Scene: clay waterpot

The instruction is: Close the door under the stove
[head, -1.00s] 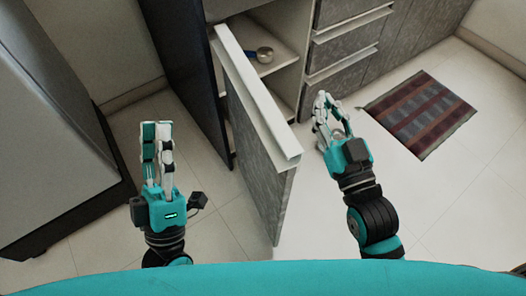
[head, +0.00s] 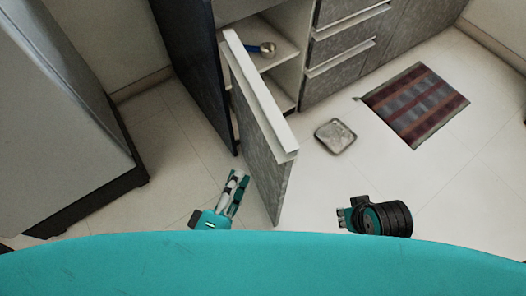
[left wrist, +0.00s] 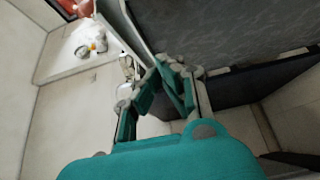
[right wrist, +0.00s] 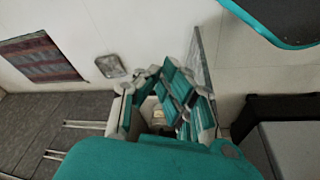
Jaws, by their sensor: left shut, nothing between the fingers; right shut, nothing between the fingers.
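The open cabinet door (head: 258,140) has a grey face and a thick white top edge, and it sticks out from the cabinet towards me. A grey panel, likely this door, fills the top of the left wrist view (left wrist: 225,30). My left gripper (head: 240,177) is shut and empty, low on the left side of the door near its free end, with a small gap seen between them. My right gripper (head: 343,217) is shut and empty to the right of the door, partly hidden in the head view; its fingers show in the right wrist view (right wrist: 160,75).
The open cabinet (head: 285,50) holds a small metal pan (head: 265,48) on its shelf. A square metal piece (head: 335,136) and a striped rug (head: 415,105) lie on the floor to the right. A dark panel (head: 195,70) and a grey appliance (head: 60,120) stand left.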

